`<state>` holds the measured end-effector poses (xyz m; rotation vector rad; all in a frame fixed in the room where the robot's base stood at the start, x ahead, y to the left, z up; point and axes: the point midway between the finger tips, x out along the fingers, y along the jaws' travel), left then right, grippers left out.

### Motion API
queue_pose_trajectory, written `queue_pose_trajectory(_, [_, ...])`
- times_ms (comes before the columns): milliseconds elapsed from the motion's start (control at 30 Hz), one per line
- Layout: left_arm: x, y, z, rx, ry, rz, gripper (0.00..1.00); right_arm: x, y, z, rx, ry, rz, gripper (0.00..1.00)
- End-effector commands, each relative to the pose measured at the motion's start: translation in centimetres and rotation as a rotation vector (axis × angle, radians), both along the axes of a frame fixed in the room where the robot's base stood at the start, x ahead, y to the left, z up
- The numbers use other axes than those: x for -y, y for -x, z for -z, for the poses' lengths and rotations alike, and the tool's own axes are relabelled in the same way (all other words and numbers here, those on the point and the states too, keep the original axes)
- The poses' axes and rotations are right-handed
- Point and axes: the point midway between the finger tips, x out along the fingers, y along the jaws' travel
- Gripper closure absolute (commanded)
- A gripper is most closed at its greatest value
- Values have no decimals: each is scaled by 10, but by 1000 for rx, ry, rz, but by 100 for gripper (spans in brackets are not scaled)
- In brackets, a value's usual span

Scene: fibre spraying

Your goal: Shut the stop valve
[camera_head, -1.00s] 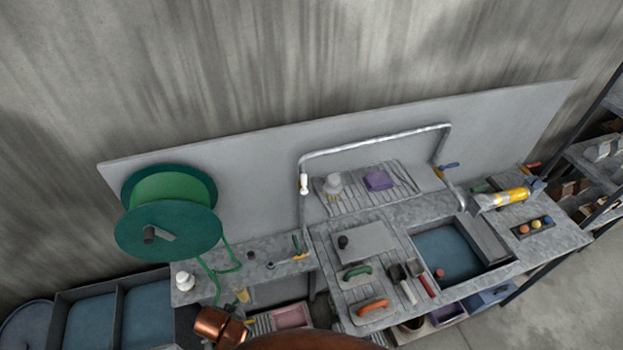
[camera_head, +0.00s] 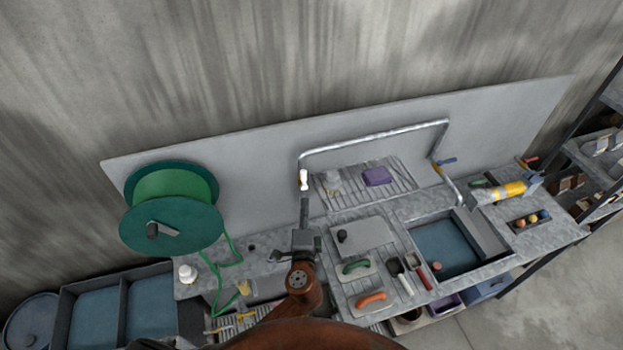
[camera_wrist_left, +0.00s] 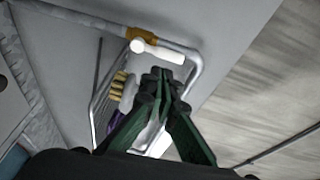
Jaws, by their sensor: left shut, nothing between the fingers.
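A metal pipe (camera_head: 375,137) arches over the bench along the grey backboard. A valve with a white handle (camera_head: 303,180) sits on its left upright. In the left wrist view the white handle (camera_wrist_left: 158,51) lies roughly along the pipe, beside a yellow fitting (camera_wrist_left: 142,34). My left gripper (camera_head: 304,203) points up just below the white handle in the head view. Its dark green fingers (camera_wrist_left: 163,76) are shut and empty, close to the handle; contact cannot be told. My right gripper is out of view.
A green hose reel (camera_head: 172,222) stands left, its hose trailing on the bench. Trowels (camera_head: 371,299), a sink basin (camera_head: 443,247) and a yellow-banded tool (camera_head: 507,191) lie to the right.

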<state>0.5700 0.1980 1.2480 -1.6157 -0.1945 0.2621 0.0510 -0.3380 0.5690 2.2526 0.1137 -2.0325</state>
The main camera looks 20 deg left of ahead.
Motion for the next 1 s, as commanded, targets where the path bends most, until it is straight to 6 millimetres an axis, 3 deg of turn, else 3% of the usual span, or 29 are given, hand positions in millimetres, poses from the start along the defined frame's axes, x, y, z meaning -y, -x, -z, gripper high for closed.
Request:
queue_pose_trajectory(133, [18,-5,-13,35,-65,33,100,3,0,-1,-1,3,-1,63])
queue_pose_trajectory(533, [15,-11,-14,34,-67,33,100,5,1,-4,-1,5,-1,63])
queue_pose_trajectory(1000, [-5,-84,-15,34,-66,31,100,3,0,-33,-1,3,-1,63])
